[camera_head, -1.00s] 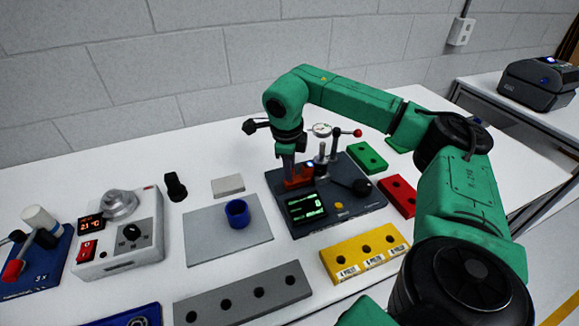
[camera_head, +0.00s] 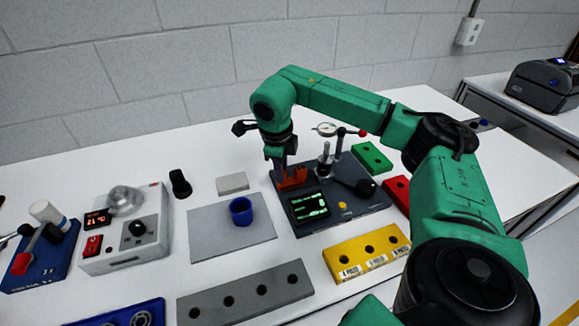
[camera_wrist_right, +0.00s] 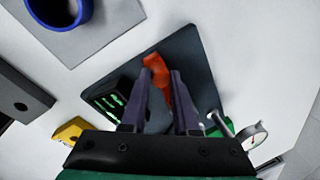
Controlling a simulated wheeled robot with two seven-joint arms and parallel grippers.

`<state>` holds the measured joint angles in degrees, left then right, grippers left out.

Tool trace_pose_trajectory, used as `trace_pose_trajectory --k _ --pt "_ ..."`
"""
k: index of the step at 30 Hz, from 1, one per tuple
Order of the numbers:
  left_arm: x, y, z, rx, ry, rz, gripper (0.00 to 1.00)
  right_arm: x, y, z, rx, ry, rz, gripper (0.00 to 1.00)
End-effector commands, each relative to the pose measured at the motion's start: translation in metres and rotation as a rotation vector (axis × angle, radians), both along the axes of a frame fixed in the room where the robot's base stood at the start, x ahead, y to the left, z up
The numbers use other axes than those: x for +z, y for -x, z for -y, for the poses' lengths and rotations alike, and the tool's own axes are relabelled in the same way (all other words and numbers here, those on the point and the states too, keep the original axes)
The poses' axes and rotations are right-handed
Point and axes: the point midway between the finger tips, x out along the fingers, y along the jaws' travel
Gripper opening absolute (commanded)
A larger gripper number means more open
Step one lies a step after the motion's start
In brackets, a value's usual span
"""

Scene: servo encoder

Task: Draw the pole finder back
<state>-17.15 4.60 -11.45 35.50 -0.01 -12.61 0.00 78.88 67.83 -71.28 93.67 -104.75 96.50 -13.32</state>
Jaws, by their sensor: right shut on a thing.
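The pole finder looks to be the orange-red piece (camera_head: 293,180) on the dark test stand (camera_head: 345,212), beside a small green-lit screen (camera_head: 309,206). My right gripper (camera_head: 281,176) reaches down to it from above. In the right wrist view the orange piece (camera_wrist_right: 157,72) lies between the two dark fingers of my right gripper (camera_wrist_right: 160,84), which are shut on it. Its lower part is partly hidden by the fingers. My left gripper is not in view.
A dial gauge (camera_head: 326,129) and a metal post (camera_head: 325,168) stand close on the right of the gripper. A blue ring (camera_head: 241,210) sits on a grey plate (camera_head: 212,239) to the left. A yellow block (camera_head: 367,252) lies in front, a green block (camera_head: 372,157) to the right.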

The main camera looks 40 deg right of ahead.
Motion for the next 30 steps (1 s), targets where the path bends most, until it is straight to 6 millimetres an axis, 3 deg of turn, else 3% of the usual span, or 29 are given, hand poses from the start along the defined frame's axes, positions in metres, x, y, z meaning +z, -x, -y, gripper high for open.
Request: trace_pose_trajectory --k 5,6,8,20,23,30 --pt "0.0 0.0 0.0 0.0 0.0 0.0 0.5 0.001 -0.001 -0.004 0.008 -0.008 0.007 0.0" --pt "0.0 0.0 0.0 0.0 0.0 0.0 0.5 0.001 -0.001 -0.004 0.008 -0.008 0.007 0.4" --pt "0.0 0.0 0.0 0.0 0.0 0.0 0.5 0.001 -0.001 -0.003 0.008 -0.008 0.007 0.59" --pt "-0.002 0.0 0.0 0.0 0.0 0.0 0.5 0.007 -0.001 -0.004 0.006 -0.006 0.007 0.59" --pt "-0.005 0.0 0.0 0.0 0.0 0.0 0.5 0.021 0.001 -0.006 0.007 -0.007 0.007 0.59" --pt "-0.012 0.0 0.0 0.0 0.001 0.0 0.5 0.087 0.008 -0.018 0.01 -0.007 0.011 0.59"
